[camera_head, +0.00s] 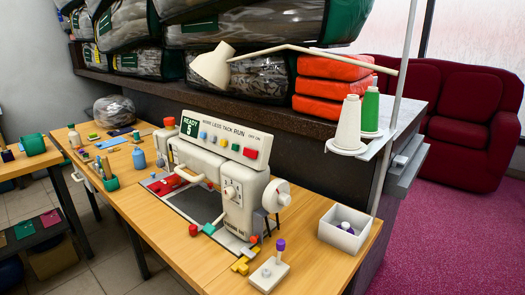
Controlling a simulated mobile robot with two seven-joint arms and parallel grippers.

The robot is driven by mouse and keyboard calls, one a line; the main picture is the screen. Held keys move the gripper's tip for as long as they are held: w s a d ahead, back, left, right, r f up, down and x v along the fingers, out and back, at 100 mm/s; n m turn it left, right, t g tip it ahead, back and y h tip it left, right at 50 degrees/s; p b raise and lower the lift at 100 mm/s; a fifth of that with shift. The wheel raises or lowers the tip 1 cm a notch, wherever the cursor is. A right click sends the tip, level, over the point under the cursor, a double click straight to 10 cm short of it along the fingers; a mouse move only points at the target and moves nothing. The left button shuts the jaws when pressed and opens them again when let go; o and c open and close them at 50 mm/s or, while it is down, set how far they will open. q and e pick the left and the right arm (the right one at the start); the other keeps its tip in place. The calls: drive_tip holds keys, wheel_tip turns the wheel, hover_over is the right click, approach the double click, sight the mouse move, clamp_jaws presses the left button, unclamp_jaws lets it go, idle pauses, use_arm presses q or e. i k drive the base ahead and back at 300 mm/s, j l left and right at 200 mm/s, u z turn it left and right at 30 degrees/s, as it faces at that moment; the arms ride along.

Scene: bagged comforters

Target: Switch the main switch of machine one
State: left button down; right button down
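A white sewing machine (243,195) stands on the wooden table in the middle of the view. Small lettering at its base is too small to read surely. On top is a white control panel with a green display (190,127) reading "READY 5". Several coloured buttons run along the panel, with a red switch (250,153) at its right end, under lettering that looks like "OFF ON". Which way the switch is set cannot be told. A round white handwheel (277,195) is on the machine's right side. Neither of my grippers is in view.
A small white base with a purple-knobbed lever (268,275) sits at the table's front right. A white box (343,229) is beside it. Thread cones (347,122) stand behind. Bagged comforters (250,78) and orange folded bundles (331,82) fill the dark shelf behind.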

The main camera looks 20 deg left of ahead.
sight(248, 153)
drive_tip(key=j+z, duration=0.35)
drive_tip(key=j, duration=0.55)
drive_tip(key=k+j+z, duration=0.1)
drive_tip(key=j+z, duration=0.3)
drive_tip(key=j, duration=0.55)
